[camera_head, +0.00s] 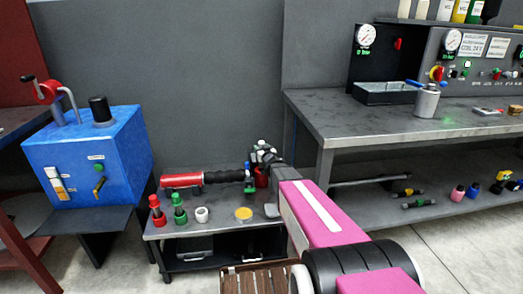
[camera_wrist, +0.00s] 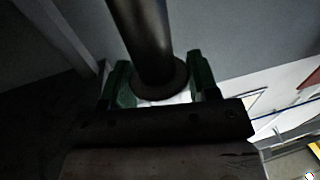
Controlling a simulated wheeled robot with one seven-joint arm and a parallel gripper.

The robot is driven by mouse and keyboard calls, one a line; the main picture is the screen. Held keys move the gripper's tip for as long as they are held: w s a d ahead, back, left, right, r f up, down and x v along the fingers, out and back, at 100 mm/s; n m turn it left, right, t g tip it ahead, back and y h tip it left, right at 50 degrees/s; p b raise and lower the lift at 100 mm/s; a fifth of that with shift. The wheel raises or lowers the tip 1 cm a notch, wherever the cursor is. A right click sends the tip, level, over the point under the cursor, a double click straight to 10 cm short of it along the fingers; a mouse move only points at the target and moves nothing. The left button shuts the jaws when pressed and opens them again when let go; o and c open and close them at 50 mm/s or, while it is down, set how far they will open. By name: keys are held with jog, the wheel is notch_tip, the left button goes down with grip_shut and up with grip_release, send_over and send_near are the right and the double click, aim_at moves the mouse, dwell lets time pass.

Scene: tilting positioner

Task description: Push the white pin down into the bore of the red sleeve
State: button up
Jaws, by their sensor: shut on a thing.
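In the wrist view, the green fingers of my gripper (camera_wrist: 161,88) stand on either side of a dark flanged cylinder (camera_wrist: 150,45) and close on it at its flange. A white patch shows below the flange; I cannot tell whether it is the white pin. In the head view, my gripper (camera_head: 262,157) is over the right part of a low cart. A red part (camera_head: 261,178) shows just under it. A red upright piece (camera_head: 157,211) stands at the cart's front left. I cannot tell which red part is the sleeve, and its bore is hidden.
On the low cart (camera_head: 222,228) are a red cylinder (camera_head: 181,181) with a black ridged part, a green upright piece (camera_head: 179,209), a white ring (camera_head: 202,214) and a yellow disc (camera_head: 243,213). A blue box (camera_head: 85,160) stands left; a workbench (camera_head: 400,125) stands right.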

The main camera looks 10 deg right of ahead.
aim_at(262, 167)
jog(key=shift+f, duration=5.2)
dwell(0.9)
jog(key=o, duration=1.5)
jog(key=shift+c, duration=0.2)
jog(key=shift+s+f, duration=0.1)
jog(key=s+d, duration=0.1)
jog(key=s, duration=0.6)
jog(key=shift+d, duration=0.25)
jog(key=shift+s, duration=0.1)
